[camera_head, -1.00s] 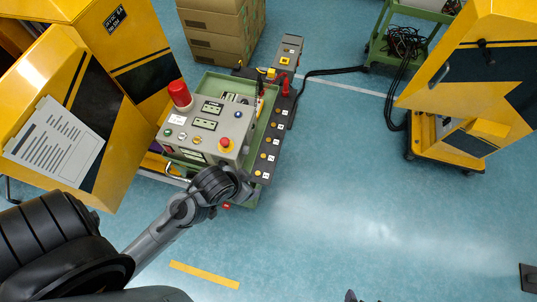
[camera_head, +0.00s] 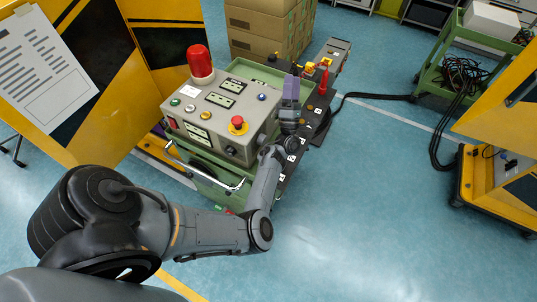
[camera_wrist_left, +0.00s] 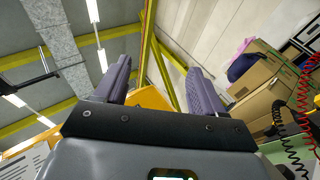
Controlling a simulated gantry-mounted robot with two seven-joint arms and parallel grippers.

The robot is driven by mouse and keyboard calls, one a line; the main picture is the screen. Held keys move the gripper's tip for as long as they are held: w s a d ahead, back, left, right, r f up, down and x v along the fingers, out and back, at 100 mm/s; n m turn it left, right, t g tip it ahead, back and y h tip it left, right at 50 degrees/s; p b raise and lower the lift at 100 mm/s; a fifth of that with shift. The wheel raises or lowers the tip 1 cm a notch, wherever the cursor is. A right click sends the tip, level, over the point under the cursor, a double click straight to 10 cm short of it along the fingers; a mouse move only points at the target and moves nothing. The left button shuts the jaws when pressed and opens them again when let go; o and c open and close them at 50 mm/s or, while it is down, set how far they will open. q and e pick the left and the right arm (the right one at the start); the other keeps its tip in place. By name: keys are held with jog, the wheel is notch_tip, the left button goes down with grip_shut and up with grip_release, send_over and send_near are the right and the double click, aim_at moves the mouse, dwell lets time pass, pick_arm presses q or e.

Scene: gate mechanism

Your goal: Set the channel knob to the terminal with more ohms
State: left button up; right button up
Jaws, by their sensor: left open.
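The grey control box (camera_head: 214,108) stands on a green cart in the head view, with small displays, coloured buttons and a red emergency button (camera_head: 238,122) on top. A small dark round part (camera_head: 230,150) shows on its front face; I cannot tell whether it is the channel knob. A dark strip with white tags (camera_head: 284,178) runs along the box's right side, partly hidden by my arm; its markings are unreadable. My left gripper (camera_head: 291,88) is over the strip, right of the box, fingers upward. In the left wrist view, its fingers (camera_wrist_left: 162,88) are apart and empty.
A red beacon (camera_head: 200,62) rises at the box's back left. A red probe-like part (camera_head: 323,82) stands on the strip behind my gripper. A silver handle (camera_head: 205,172) juts from the cart's front.

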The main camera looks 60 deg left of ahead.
pick_arm(q)
jog(key=s+d+f+n+g+y+b, duration=0.15)
jog(key=f+n+g, duration=0.25)
jog(key=n+g, duration=0.5)
jog(key=s+d+f+n+g+y+b, duration=0.1)
jog(key=s+f+n+g+b, duration=0.15)
jog(key=f+n+g, duration=0.45)
jog(key=n+g+h+b, duration=0.5)
jog(key=n+g+h, duration=0.45)
jog(key=n, duration=0.35)
send_near(265, 141)
jog(key=shift+w+d+r+t, duration=0.35)
jog(key=shift+w+d+r, duration=0.2)
jog(key=shift+d+r, duration=0.15)
pick_arm(e)
notch_tip(265, 141, down, 12)
pick_arm(q)
jog(key=shift+d+f+n+h, duration=0.1)
jog(key=shift+f+n+h, duration=0.05)
jog(key=shift+n+h, duration=0.15)
jog(key=shift+s+a, duration=0.2)
jog(key=shift+s, duration=0.05)
jog(key=p+x, duration=0.4)
jog(key=x, duration=0.4)
jog(key=shift+s+a, duration=0.55)
jog(key=shift+a, duration=0.2)
pick_arm(e)
jog(key=shift+r, duration=2.5)
jog(key=shift+d, duration=0.1)
